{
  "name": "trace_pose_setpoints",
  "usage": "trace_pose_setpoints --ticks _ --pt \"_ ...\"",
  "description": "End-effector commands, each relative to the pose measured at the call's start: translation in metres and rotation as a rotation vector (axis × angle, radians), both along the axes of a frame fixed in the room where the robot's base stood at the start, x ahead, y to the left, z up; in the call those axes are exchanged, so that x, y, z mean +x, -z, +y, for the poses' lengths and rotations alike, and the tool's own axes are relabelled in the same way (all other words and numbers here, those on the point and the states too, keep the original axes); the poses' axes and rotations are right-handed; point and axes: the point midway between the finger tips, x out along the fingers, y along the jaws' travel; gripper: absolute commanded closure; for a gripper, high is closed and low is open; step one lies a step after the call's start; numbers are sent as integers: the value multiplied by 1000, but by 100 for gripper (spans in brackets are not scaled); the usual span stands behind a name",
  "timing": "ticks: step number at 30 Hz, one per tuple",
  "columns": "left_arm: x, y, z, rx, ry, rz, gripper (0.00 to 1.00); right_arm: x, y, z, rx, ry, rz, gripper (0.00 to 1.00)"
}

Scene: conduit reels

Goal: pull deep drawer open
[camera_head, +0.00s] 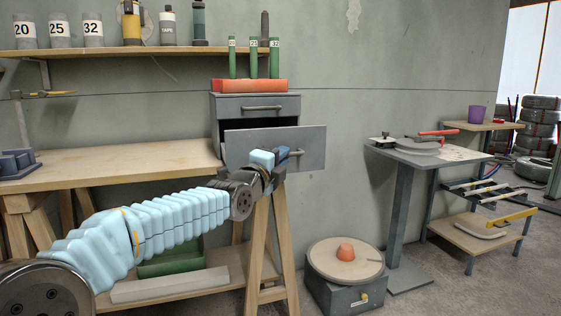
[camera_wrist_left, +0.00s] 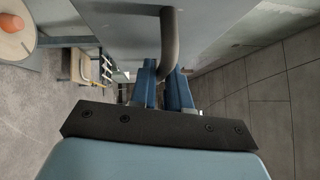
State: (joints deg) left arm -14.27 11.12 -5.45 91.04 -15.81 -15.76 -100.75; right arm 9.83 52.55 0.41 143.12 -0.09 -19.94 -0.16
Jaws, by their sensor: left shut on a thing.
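The deep drawer (camera_head: 308,146) is the lower one in the small grey cabinet (camera_head: 214,113) at the right end of the bench. Its grey front stands out from the cabinet, with a dark gap behind its left side. My left gripper (camera_head: 290,158) is at the drawer front. In the left wrist view its blue fingers (camera_wrist_left: 165,90) are shut on the drawer's bar handle (camera_wrist_left: 169,40), with the grey front above them. The drawer's inside is hidden. The upper drawer (camera_head: 235,107) is shut. My right gripper is not in view.
A red block (camera_head: 249,86) with green tubes stands on the cabinet. A wooden bench (camera_head: 120,158) extends left. A low grey box with a round wooden top (camera_head: 345,261) is on the floor, and a grey pedestal table (camera_head: 402,180) stands to the right.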

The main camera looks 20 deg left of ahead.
Motion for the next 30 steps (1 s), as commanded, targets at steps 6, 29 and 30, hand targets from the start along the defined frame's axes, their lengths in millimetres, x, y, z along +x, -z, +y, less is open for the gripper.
trace_pose_setpoints --ticks 6,29,30 --pt "0 1 0 -1 0 2 100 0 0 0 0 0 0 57" --pt "-15 2 3 -1 0 -1 62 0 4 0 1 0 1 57" --pt "-22 3 5 -2 0 -2 62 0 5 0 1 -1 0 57"
